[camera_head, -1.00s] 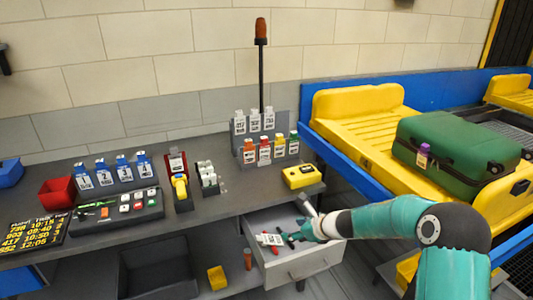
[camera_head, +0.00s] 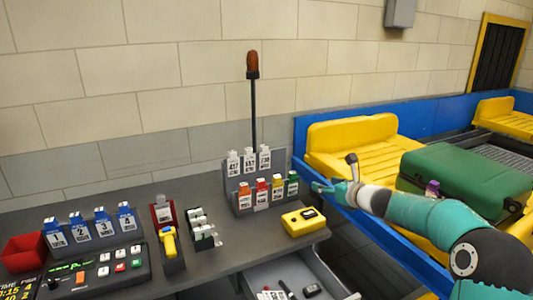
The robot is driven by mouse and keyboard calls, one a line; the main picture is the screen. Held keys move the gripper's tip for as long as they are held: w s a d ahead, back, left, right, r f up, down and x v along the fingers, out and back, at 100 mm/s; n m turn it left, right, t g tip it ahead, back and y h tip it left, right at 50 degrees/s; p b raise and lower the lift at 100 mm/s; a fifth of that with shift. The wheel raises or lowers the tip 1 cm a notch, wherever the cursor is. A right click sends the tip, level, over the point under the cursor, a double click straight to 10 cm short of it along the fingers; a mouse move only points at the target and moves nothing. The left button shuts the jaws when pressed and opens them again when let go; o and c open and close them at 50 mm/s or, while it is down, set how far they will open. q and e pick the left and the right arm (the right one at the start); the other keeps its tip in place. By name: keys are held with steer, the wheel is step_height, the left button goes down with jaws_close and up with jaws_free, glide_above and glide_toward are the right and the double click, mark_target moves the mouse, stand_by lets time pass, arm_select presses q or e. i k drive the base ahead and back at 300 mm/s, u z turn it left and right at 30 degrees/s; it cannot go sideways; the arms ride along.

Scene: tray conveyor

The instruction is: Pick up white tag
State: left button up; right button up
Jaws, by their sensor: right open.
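Three white tags (camera_head: 249,160) with printed numbers stand in the upper row of the grey rack (camera_head: 227,181) at the back of the counter. Orange, red, yellow and green tags stand in the row below. Another white tag with red marks (camera_head: 270,295) lies in the open drawer, cut by the lower picture edge. My right gripper (camera_head: 322,187) is open and empty. It shows to the right of the rack, apart from the tags, with its fingers pointing left. My left gripper is not in view.
A yellow device (camera_head: 303,221) sits on the counter (camera_head: 232,262) in front of the rack. The open drawer (camera_head: 329,266) holds dark items. A green suitcase (camera_head: 462,180) lies on the yellow conveyor tray (camera_head: 352,137). A lamp pole (camera_head: 253,110) rises behind the rack.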

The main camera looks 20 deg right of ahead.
mark_target(265, 155)
steer(key=i, duration=1.35)
steer(key=u, duration=0.2)
